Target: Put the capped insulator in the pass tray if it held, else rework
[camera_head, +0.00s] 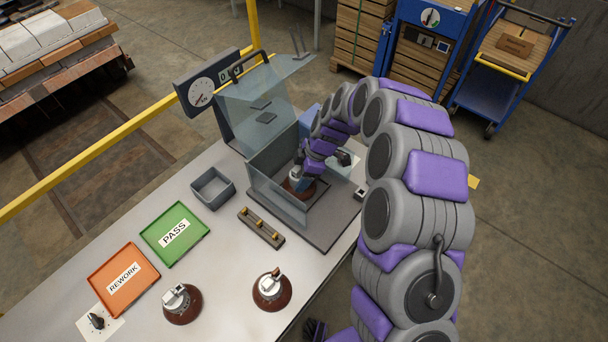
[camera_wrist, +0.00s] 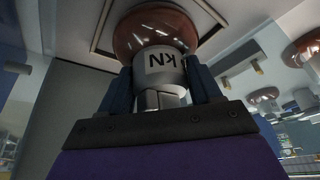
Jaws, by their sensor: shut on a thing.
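My gripper (camera_wrist: 160,95) is shut on the cap of a brown insulator (camera_wrist: 150,30). The cap is grey-white and marked "KN" in the wrist view. In the head view this insulator (camera_head: 297,187) is inside the glass-walled test rig (camera_head: 275,165), low at its base. I cannot tell whether it touches the base. The green pass tray (camera_head: 190,250) and the orange rework tray (camera_head: 112,295) lie empty on the table at the left. The rig's gauge box (camera_head: 208,90) has a dial and a small green display, too small to read.
Two more capped brown insulators stand on the table front, one left (camera_head: 183,316) and one right (camera_head: 272,302). A grey bin (camera_head: 212,187) and a rack with brass pins (camera_head: 261,228) sit between rig and trays.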

